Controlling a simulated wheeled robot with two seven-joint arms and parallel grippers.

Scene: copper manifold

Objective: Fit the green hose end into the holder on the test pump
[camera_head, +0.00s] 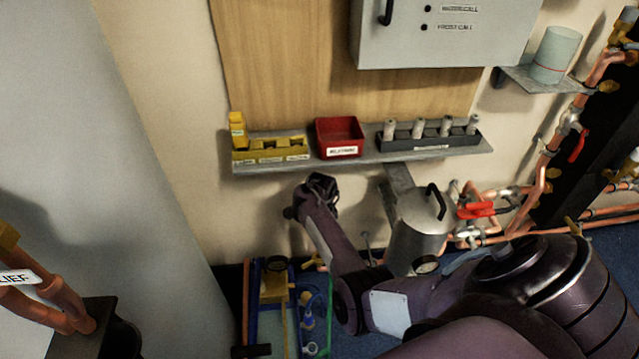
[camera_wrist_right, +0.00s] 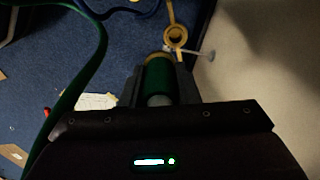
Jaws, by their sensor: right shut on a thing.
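In the right wrist view my right gripper (camera_wrist_right: 159,82) is shut on the green hose end (camera_wrist_right: 158,78), a green sleeve with a brass-coloured rim. A yellow ring (camera_wrist_right: 175,37) with a grey pin beside it lies just beyond the hose end; I cannot tell whether they touch or whether the ring is the holder. In the head view a blue-framed unit with a yellow box (camera_head: 274,284), which looks like the test pump, stands low against the wall. My right arm reaches up beside it; its fingertips cannot be made out there. My left gripper is not in view.
A green hose (camera_wrist_right: 92,62) curves down the left of the wrist view over blue carpet. A metal tank (camera_head: 418,228) and copper pipes stand right of my arm.

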